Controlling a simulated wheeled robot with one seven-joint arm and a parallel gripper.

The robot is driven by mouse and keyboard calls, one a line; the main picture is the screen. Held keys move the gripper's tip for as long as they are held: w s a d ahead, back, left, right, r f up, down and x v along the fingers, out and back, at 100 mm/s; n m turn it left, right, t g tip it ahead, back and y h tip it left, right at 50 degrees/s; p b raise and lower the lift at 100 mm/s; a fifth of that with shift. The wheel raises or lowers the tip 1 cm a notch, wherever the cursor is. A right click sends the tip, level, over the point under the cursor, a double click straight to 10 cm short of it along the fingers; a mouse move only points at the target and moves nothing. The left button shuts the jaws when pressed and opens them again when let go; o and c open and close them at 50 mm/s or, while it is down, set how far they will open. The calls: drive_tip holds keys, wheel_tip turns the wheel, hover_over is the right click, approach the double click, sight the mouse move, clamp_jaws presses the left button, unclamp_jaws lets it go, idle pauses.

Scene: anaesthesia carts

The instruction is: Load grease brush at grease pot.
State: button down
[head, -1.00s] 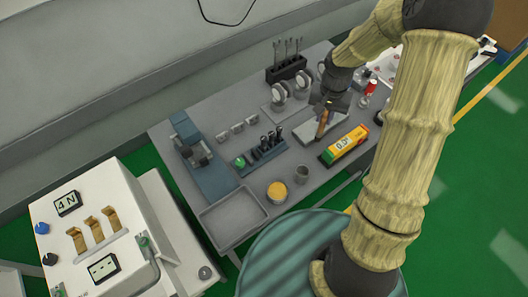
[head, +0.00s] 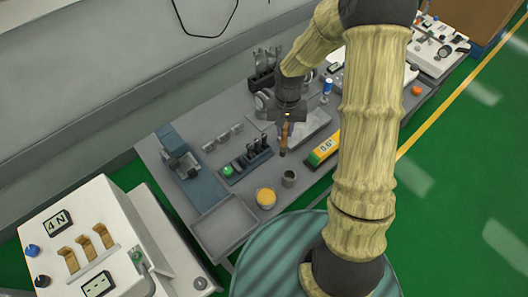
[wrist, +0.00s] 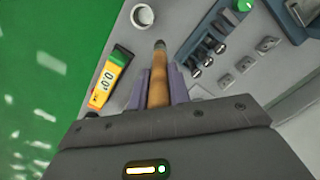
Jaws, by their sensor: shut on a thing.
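My gripper (head: 287,118) is shut on the brush (head: 284,139), which has an orange-brown wooden handle and a dark tip. The brush hangs near upright above the grey table, tip down. In the wrist view, the brush (wrist: 158,88) stands out between the two purple-grey fingers of my gripper (wrist: 160,76). The grease pot (head: 266,198), a cup with a yellow top, stands near the table's front edge, below and left of the brush in the head view. It is outside the wrist view.
A grey cup (head: 289,178) stands right of the pot; it also shows in the wrist view (wrist: 142,16). A yellow-green meter (head: 323,149) lies right of it. A shallow grey tray (head: 226,228) is left of the pot. A holder with dark items (head: 247,164) stands behind.

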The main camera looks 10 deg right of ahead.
drive_tip(key=s+a+n+g+p, duration=0.3)
drive_tip(key=s+a+n, duration=0.2)
drive_tip(key=s+a, duration=0.2)
drive_tip(key=shift+s+a, duration=0.2)
drive_tip(key=shift+s, duration=0.65)
drive_tip(key=shift+f+b, duration=2.45)
drive_tip(key=shift+f, duration=0.45)
drive_tip(key=shift+f+b, duration=0.3)
drive_tip(key=shift+f, duration=0.35)
wheel_tip(320, 180, up, 7)
drive_tip(key=p, duration=0.6)
idle(0.7)
